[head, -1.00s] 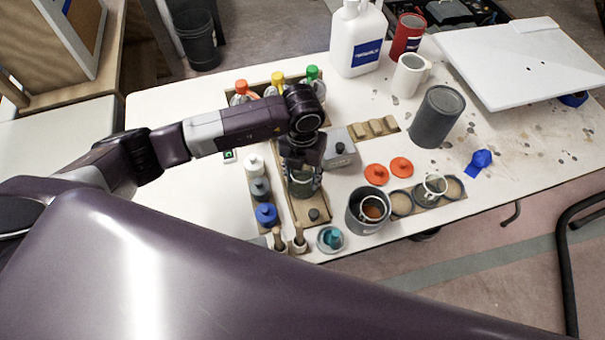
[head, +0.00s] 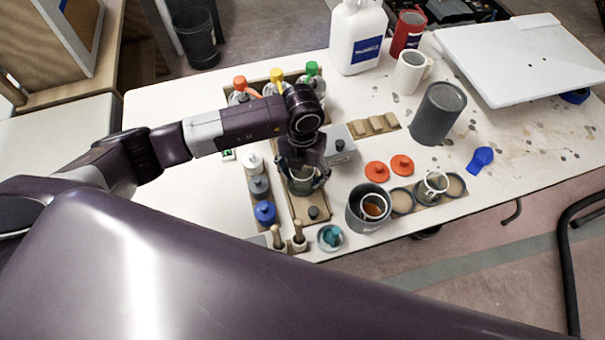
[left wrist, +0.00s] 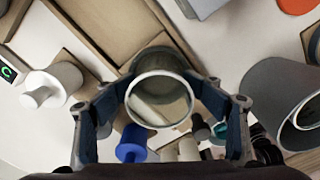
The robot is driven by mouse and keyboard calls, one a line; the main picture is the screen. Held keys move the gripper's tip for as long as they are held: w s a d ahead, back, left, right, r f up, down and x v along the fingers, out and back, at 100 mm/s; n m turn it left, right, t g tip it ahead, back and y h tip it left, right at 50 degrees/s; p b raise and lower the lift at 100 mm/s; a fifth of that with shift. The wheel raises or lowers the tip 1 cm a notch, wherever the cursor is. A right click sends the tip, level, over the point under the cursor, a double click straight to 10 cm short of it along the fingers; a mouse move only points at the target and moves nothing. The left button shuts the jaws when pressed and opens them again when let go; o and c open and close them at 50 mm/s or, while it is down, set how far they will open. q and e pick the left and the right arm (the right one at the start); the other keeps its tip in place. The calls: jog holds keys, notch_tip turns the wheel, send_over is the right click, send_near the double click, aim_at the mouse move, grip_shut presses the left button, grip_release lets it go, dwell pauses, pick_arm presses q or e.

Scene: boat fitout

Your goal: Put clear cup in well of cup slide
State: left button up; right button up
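A clear, greenish cup (head: 301,184) stands upright on the wooden cup slide (head: 296,211), a long narrow board with a dark knob at its near end. In the left wrist view the cup's pale round rim (left wrist: 160,99) faces the camera. My left gripper (head: 303,178) is around the cup from above, its fingers spread on both sides. The cup's base and the well's edge are mostly hidden. My right gripper is not in view.
A grey box (head: 340,147) stands close right of the slide. Blue, grey and white knobbed pieces (head: 264,212) line its left. A dark canister (head: 367,212) holding a cup and a ring rack (head: 455,187) with another cup are to the right. Capped bottles (head: 278,80) stand behind.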

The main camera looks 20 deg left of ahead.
pick_arm(q)
jog(key=shift+s, duration=0.15)
jog(key=shift+r+p, duration=0.45)
notch_tip(320, 180, up, 12)
jog(key=b, duration=0.2)
jog(key=shift+r, duration=0.25)
dwell(0.3)
